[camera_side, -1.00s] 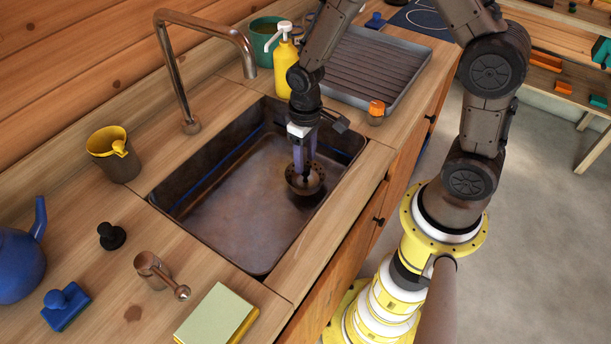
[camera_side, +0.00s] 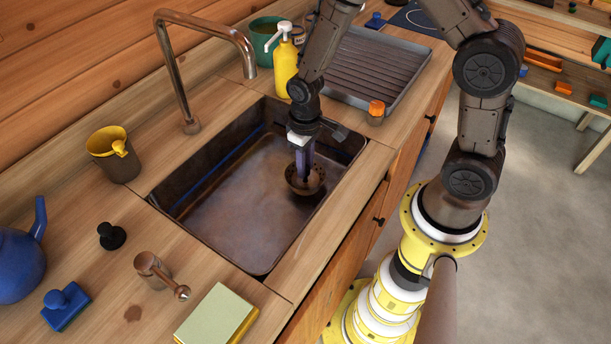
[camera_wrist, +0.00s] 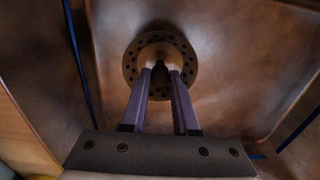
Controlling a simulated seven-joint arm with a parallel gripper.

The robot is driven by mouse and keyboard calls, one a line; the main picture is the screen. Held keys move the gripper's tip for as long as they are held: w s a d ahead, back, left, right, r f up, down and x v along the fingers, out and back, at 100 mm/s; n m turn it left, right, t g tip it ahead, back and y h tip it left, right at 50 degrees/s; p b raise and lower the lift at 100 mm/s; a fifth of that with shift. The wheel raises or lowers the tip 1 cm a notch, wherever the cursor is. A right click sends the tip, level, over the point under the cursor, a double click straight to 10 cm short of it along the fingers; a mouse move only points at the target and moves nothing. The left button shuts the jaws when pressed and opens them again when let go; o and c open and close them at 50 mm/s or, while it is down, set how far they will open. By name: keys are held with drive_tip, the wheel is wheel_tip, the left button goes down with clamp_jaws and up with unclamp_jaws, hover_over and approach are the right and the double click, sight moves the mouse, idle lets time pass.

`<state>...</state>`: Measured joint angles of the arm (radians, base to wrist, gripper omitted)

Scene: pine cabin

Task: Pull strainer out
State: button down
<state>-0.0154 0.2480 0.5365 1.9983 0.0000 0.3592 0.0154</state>
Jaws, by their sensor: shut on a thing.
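The strainer (camera_side: 305,184) is a round brown metal basket with holes around its rim and a dark knob in its middle. It is at the bottom of the sink (camera_side: 238,217), towards the sink's far right end. It also shows in the wrist view (camera_wrist: 185,50). My gripper (camera_side: 303,172) points down into the sink with its purple fingers over the strainer's middle. In the wrist view my gripper (camera_wrist: 160,74) is shut on the dark knob. I cannot tell whether the strainer is seated in the drain or slightly raised.
The sink walls surround my gripper. A faucet (camera_side: 176,80) arches at the back left. A yellow soap bottle (camera_side: 285,66) and a ribbed drying tray (camera_side: 367,65) stand behind the arm. A pot with a yellow rim (camera_side: 112,155) is left of the sink. The sink's near part is empty.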

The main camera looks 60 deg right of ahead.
drive_tip(key=shift+r, duration=0.15)
drive_tip(key=shift+r, duration=2.2)
